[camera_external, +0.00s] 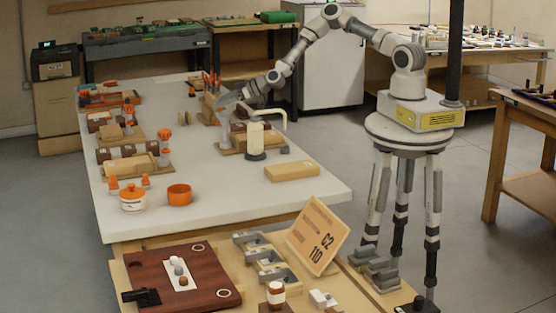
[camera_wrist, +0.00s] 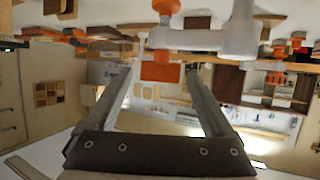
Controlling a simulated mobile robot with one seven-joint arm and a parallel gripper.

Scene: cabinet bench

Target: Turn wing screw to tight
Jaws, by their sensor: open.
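My gripper (camera_external: 224,100) reaches over the far middle of the white bench in the external view, low beside a wooden block (camera_external: 209,110). In the wrist view my gripper (camera_wrist: 166,54) is open, its two long grey fingers pointing away from the camera. An orange piece (camera_wrist: 160,69) shows between the fingertips, at a light grey horizontal bar (camera_wrist: 190,40). It may be the wing screw, but its wings cannot be made out. I cannot tell whether the fingers touch it. Another orange part (camera_wrist: 166,6) is on the other side of the bar. In the external view the screw cannot be picked out.
A cream dispenser-like object (camera_external: 256,138) with a spout stands near my gripper. The bench's front right (camera_external: 270,200) is clear.

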